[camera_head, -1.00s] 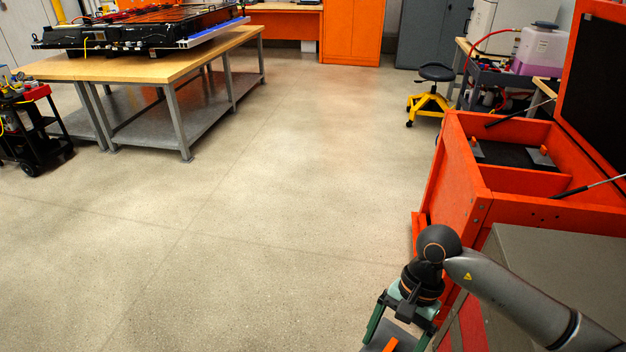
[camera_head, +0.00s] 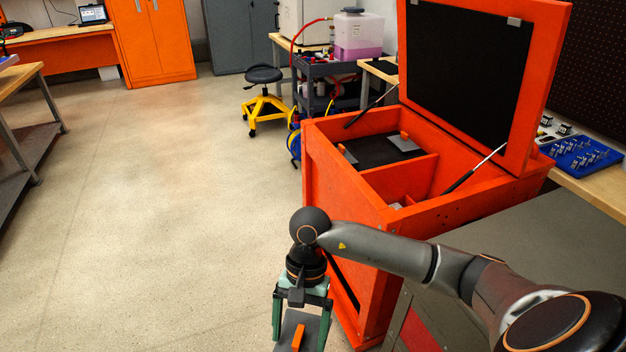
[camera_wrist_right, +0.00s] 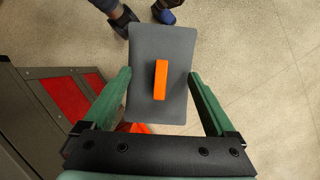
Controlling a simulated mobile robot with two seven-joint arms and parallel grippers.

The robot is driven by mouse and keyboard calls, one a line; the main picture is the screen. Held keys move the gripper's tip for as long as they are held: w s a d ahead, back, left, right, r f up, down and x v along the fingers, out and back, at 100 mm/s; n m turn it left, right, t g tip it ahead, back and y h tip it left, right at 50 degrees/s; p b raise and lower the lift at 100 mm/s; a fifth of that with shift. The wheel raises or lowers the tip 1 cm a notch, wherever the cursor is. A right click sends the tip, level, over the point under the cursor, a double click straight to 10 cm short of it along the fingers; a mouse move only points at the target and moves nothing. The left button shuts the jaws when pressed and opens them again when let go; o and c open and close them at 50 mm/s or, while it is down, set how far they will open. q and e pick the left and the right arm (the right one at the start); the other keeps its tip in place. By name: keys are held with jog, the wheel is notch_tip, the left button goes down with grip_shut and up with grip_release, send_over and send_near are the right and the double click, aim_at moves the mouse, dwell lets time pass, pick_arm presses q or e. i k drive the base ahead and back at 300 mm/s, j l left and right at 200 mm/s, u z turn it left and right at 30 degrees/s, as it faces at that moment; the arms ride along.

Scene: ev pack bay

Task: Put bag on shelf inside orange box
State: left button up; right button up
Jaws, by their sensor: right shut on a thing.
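My right gripper (camera_head: 301,328) is low in front of the orange box, outside it. In the right wrist view its green fingers (camera_wrist_right: 162,95) are shut on the sides of a flat grey bag (camera_wrist_right: 145,100) with an orange tab (camera_wrist_right: 161,80). The bag also shows at the bottom edge of the head view (camera_head: 287,330), partly cut off. The orange box (camera_head: 340,200) stands right of centre with its lid (camera_head: 465,85) raised. Inside, a dark compartment (camera_head: 385,152) holds grey pieces with orange tabs. A divider separates it from a nearer compartment, whose floor is mostly hidden. My left gripper is out of view.
A grey cabinet top (camera_head: 520,240) is at the right, beneath my right arm. A blue tray (camera_head: 582,155) of parts lies on a bench behind it. A yellow stool (camera_head: 264,100) and a cart (camera_head: 330,80) stand beyond. The floor at left is clear.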

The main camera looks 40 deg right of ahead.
aim_at(369, 154)
jog(key=i+z, duration=0.2)
jog(key=i, duration=0.35)
jog(key=i+j+z, duration=0.2)
jog(key=i, duration=0.4)
jog(key=i+l+z, duration=0.1)
jog(key=i+z, duration=0.8)
